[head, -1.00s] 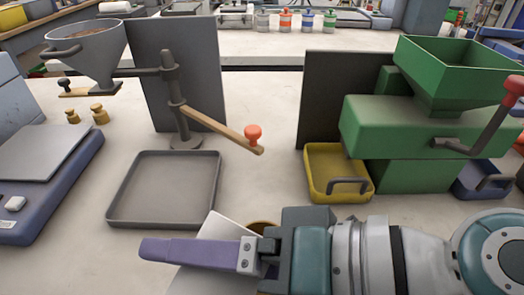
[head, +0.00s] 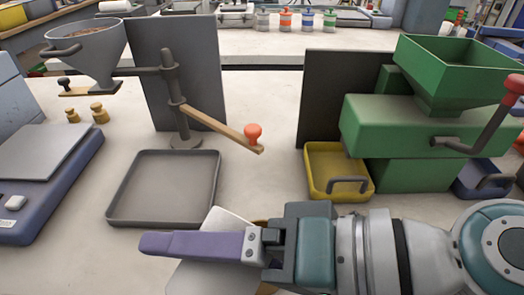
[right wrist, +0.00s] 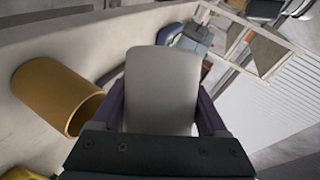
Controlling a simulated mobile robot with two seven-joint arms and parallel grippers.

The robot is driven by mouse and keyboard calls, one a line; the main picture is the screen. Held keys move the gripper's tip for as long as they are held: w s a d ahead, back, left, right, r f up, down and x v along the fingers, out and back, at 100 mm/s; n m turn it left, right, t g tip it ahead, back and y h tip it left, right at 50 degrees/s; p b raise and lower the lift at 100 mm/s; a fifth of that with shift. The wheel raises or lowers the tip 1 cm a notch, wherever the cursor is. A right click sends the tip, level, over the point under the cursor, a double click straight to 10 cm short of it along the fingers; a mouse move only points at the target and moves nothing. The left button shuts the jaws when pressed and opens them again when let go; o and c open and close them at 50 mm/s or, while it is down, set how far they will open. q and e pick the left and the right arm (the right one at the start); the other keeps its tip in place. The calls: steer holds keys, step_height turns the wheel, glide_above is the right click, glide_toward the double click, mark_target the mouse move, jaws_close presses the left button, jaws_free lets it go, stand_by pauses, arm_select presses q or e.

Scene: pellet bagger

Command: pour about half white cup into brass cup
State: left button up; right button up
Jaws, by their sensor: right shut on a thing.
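My right gripper (head: 196,246) is shut on the white cup (head: 226,222), which shows above and below the purple finger in the head view. The cup is tilted; its mouth and contents are hidden. In the right wrist view the white cup (right wrist: 162,88) sits between the two fingers. The brass cup (right wrist: 50,92) is to its left there, apart from it in the picture, with part of its open mouth showing. In the head view only a sliver of the brass cup (head: 261,223) shows behind my gripper. My left gripper is not in view.
A grey tray (head: 113,205) lies left of centre, with a lever stand and funnel (head: 88,50) behind it. A scale (head: 40,155) is at the left. A green hopper machine (head: 410,130) with a yellow bin (head: 325,188) stands at the right.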

steer(key=shift+r+m, duration=0.2)
steer(key=shift+m, duration=0.1)
stand_by(0.6)
steer(key=shift+w+d+g+y, duration=0.1)
steer(key=shift+g+y, duration=0.2)
stand_by(0.4)
steer(key=shift+w+d+r+m, duration=0.1)
steer(key=shift+w+r+m, duration=0.15)
steer(key=shift+m, duration=0.15)
stand_by(0.7)
steer(key=shift+r, duration=0.1)
stand_by(0.4)
steer(key=shift+w+d+r+m+g+y, duration=0.1)
steer(key=shift+m+g+y, duration=0.2)
steer(key=shift+m+y, duration=0.1)
stand_by(0.5)
steer(key=shift+r, duration=0.15)
stand_by(0.7)
steer(key=shift+w+r+m, duration=0.1)
steer(key=shift+m, duration=0.3)
steer(key=shift+w+d+f+m+y+b, duration=0.1)
steer(key=shift+f+m+y+b, duration=0.3)
steer(key=shift+y+b, duration=0.15)
stand_by(1.1)
steer(key=shift+f+g+b, duration=0.1)
steer(key=shift+g+b, duration=0.2)
stand_by(0.4)
